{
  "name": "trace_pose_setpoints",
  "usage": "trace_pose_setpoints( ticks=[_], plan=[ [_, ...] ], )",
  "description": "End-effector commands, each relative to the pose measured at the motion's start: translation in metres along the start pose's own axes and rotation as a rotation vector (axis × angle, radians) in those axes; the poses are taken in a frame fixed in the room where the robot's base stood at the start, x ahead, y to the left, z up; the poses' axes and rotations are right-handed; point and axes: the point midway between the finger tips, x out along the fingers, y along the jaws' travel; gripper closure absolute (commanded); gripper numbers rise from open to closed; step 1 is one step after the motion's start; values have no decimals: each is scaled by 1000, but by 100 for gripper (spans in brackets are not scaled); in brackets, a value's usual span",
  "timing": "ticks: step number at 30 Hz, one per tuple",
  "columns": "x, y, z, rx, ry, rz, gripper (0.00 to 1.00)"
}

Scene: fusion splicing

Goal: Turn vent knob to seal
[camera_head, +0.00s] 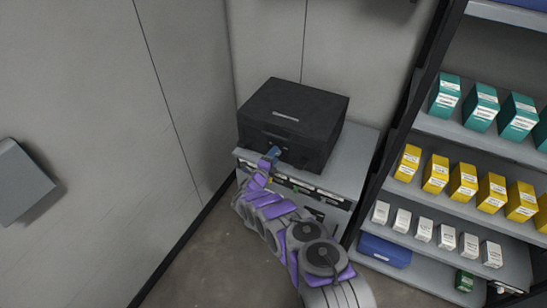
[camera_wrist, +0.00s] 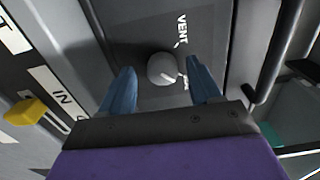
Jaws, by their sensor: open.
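The vent knob (camera_wrist: 163,69) is a small round grey knob with a light pointer line, on a dark panel below the word VENT in the wrist view. My gripper (camera_wrist: 161,82) is open, with one blue finger on each side of the knob, and gaps show between fingers and knob. In the head view my gripper (camera_head: 273,152) reaches the front of the black case (camera_head: 293,118), which stands on a grey cabinet. The knob cannot be made out there. A second label by the knob is partly hidden by the right finger.
A yellow part (camera_wrist: 26,112) and white labels lie left of my gripper in the wrist view. A dark handle (camera_wrist: 272,55) is at right. The grey cabinet (camera_head: 352,160) stands against the wall, beside a shelf rack (camera_head: 450,130) with teal, yellow and white boxes.

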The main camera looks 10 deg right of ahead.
Motion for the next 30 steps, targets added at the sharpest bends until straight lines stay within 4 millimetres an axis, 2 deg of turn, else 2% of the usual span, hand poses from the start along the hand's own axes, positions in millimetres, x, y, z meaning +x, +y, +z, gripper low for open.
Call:
trace_pose_setpoints(
  ticks=[7,22,27,30],
  plan=[
    [-27,-2,0,-4,-1,0,37],
    [-136,0,1,-2,-2,2,37],
    [-160,1,1,-1,-1,2,37],
    [-167,2,1,-1,0,2,37]
  ],
)
